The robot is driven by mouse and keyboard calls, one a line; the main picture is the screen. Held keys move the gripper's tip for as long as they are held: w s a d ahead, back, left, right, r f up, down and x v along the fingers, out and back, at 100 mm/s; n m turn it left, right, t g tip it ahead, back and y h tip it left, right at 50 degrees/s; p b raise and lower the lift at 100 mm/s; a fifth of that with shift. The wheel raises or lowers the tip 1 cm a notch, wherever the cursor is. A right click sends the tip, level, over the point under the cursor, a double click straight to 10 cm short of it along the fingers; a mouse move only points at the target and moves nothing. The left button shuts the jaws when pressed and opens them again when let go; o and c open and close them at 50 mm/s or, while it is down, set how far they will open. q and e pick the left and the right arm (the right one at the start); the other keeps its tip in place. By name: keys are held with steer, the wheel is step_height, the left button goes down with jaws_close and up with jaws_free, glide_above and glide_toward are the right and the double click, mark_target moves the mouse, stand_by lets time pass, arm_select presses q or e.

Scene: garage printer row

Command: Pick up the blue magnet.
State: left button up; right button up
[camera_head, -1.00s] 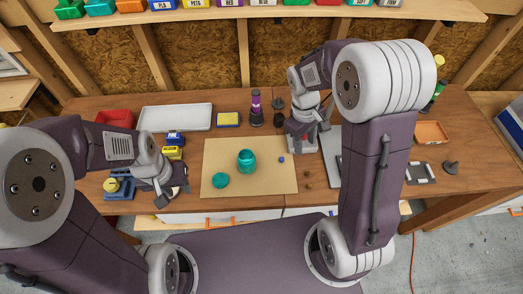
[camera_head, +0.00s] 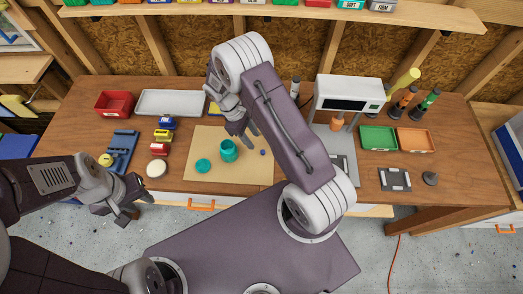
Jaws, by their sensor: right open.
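A small dark blue piece (camera_head: 263,152), which looks like the blue magnet, lies on the tan mat (camera_head: 215,173) near its right side. A teal jar (camera_head: 228,151) stands to its left, with a teal round lid (camera_head: 203,166) flat on the mat further left. My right gripper (camera_head: 246,136) is open and empty above the mat, up and left of the blue piece, apart from it. My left gripper (camera_head: 130,203) hangs at the table's front edge at the left; whether its fingers are apart is unclear.
A red bin (camera_head: 114,104), a grey tray (camera_head: 172,103) and small coloured blocks (camera_head: 163,135) are at the left. A white printer (camera_head: 347,94), a green tray (camera_head: 379,139) and an orange tray (camera_head: 415,140) stand at the right. The mat's front is clear.

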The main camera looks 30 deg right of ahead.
mark_target(263, 151)
steer(key=shift+s+d+f, duration=0.25)
steer(key=shift+s+f, duration=0.05)
steer(key=shift+f, duration=0.2)
steer(key=shift+s+d+f, duration=0.15)
steer(key=shift+d+f, duration=0.1)
steer(key=shift+f, duration=0.2)
steer(key=shift+s+d+f+p, duration=0.2)
steer(key=shift+s+f+p, duration=0.15)
steer(key=shift+p, duration=0.3)
steer(key=shift+s+d+f+p, duration=0.2)
steer(key=shift+f+p, duration=0.25)
steer(key=shift+p, duration=0.15)
steer(key=x, duration=0.2)
steer(key=shift+f, duration=0.4)
steer(key=shift+d+f, duration=0.1)
steer(key=shift+f, duration=0.15)
arm_select(q)
step_height(263, 151, up, 4)
steer(key=shift+s+d+f, duration=0.1)
steer(key=shift+f, duration=0.15)
arm_select(e)
jaws_close()
